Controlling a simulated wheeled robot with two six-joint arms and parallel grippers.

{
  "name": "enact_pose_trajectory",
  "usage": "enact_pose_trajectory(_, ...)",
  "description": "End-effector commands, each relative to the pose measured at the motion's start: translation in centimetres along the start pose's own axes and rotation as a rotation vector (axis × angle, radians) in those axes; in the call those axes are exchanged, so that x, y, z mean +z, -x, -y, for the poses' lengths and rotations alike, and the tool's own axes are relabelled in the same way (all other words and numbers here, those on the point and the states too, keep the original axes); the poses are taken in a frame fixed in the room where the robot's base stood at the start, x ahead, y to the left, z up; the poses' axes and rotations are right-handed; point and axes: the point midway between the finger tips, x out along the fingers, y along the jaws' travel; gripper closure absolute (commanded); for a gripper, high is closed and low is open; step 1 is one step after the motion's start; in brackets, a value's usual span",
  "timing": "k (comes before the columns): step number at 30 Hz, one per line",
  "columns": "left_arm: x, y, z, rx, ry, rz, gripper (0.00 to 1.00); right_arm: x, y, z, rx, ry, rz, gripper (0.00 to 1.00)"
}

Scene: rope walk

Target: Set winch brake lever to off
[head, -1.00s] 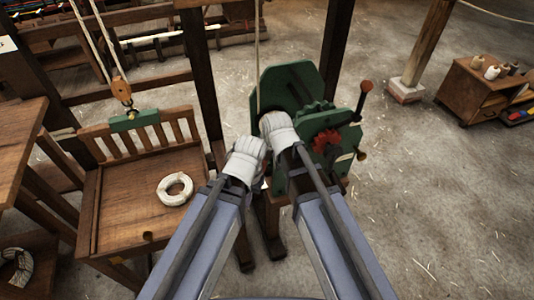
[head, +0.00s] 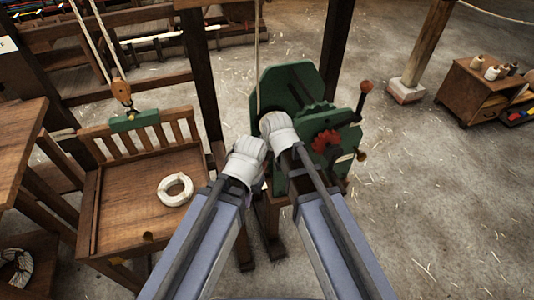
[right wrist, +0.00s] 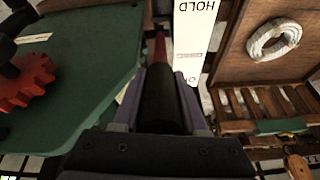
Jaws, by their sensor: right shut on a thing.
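The green winch (head: 290,85) stands at the centre of the head view, with a red gear (head: 326,141) on its right side. My right gripper (right wrist: 160,95) is shut on the dark handle of the brake lever (right wrist: 160,108), whose reddish shaft shows beyond the fingers. A white label plate (right wrist: 196,45) reading HOLD lies beside the lever; part of its other lettering is hidden. In the head view my right gripper (head: 277,128) is against the winch's front, its fingertips hidden. My left gripper (head: 246,155) is just left of it, its jaws hidden.
A crank with a red knob (head: 366,86) sticks out at the winch's right. A wooden bench (head: 130,205) with a white rope coil (head: 175,189) stands to the left. A post (head: 425,45) and a small cabinet (head: 480,88) stand at the right; the floor between is clear.

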Motion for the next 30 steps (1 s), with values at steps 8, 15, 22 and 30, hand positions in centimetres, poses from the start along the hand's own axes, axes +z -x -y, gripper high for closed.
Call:
enact_pose_trajectory(8, 0.0, 0.0, 0.0, 0.000, 0.000, 0.000, 1.00, 0.0, 0.0, 0.0, 0.000, 0.000, 0.000, 1.00)
enact_pose_trajectory(15, 0.0, 0.1, 0.0, 0.000, 0.000, 0.000, 1.00, -0.2, 0.0, 0.0, 0.001, 0.000, 0.004, 1.00)
enact_pose_trajectory(22, 0.1, 2.6, 0.2, 0.000, -0.001, 0.000, 1.00, -5.0, -0.4, 0.8, 0.021, 0.001, 0.131, 1.00)
enact_pose_trajectory(30, 0.2, 3.4, 0.3, 0.000, -0.001, 0.000, 1.00, -9.6, -2.1, 1.5, 0.050, 0.002, 0.315, 1.00)
